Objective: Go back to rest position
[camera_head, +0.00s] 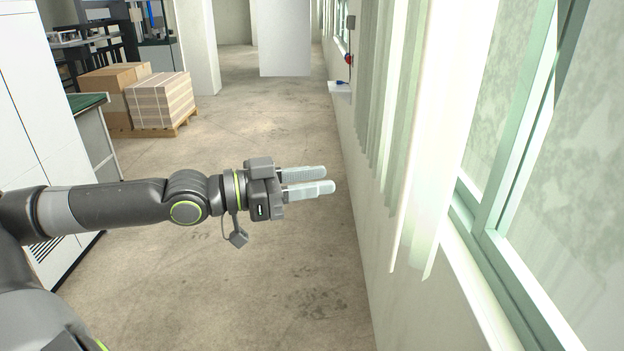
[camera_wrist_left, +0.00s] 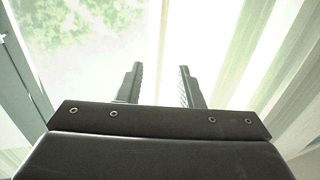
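My left gripper (camera_head: 331,179) is stretched out to the right across the middle of the head view. Its two pale fingers are parallel with a gap between them, and nothing is held. The left wrist view shows the same gripper (camera_wrist_left: 160,82) with its two dark fingers apart and empty, facing the bright window and blinds. My right gripper is in neither view.
White vertical blinds (camera_head: 390,110) and a green-framed window (camera_head: 510,140) line the right wall, close to the fingertips. A white cabinet (camera_head: 35,100) stands at left. Boxes (camera_head: 160,100) on a pallet (camera_head: 185,122) stand farther back. The middle floor is clear.

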